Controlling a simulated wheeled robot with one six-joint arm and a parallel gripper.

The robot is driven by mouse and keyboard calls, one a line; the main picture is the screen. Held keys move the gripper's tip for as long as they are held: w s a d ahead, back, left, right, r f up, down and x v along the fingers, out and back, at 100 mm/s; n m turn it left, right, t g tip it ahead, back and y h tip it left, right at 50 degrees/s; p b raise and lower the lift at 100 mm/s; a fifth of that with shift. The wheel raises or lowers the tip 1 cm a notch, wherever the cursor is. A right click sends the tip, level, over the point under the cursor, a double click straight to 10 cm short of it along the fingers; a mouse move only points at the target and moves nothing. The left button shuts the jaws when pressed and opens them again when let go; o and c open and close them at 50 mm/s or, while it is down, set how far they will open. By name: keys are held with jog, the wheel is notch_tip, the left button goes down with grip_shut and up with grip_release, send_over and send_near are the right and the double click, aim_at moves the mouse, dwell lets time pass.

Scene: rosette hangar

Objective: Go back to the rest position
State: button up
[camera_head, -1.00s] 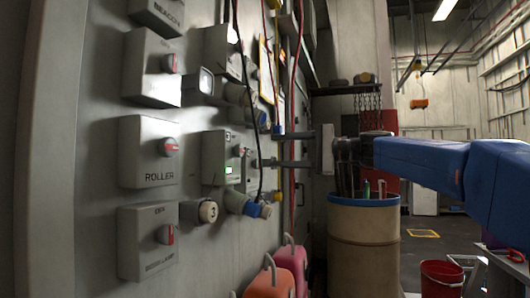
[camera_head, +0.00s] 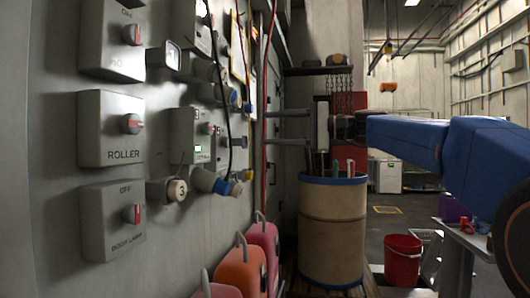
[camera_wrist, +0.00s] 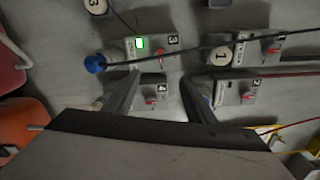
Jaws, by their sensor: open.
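My gripper (camera_head: 270,128) is open and empty in the head view. Its two fingers point left at the grey wall panel, above the barrel. The wrist view also shows my gripper (camera_wrist: 160,82), its fingers spread in front of numbered socket boxes. Box 3 (camera_wrist: 152,48) has a lit green light and a blue plug (camera_wrist: 95,63) beside it. Box 4 (camera_wrist: 150,92) appears between the fingers, and box 2 (camera_wrist: 238,92) is right of them. Nothing is held. Whether a fingertip touches the panel cannot be told.
The ROLLER switch box (camera_head: 111,128) and a lower switch box (camera_head: 112,220) are on the panel at left. Cables hang across the panel. A barrel (camera_head: 333,232) holding tools stands below my arm. Orange (camera_head: 240,268) and pink (camera_head: 263,240) canisters stand by the wall. A red bucket (camera_head: 402,260) is on the floor.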

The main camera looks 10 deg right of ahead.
jog(key=s+f+h, duration=0.5)
jog(key=s+f, duration=0.2)
jog(key=f, duration=0.7)
jog(key=s+d+f+n+h, duration=0.2)
jog(key=s+d+f+h, duration=0.2)
jog(key=s+f, duration=0.5)
jog(key=s+d+f+n+g+h, duration=0.1)
jog(key=s+d+f+h, duration=0.3)
jog(key=f, duration=1.3)
jog(key=s+d+f+n+h, duration=0.3)
jog(key=s+d+f, duration=0.5)
jog(key=s+f, duration=0.5)
jog(key=shift+s+d+f+h, duration=0.15)
jog(key=shift+s+f+h, duration=0.05)
jog(key=shift+s+h, duration=0.35)
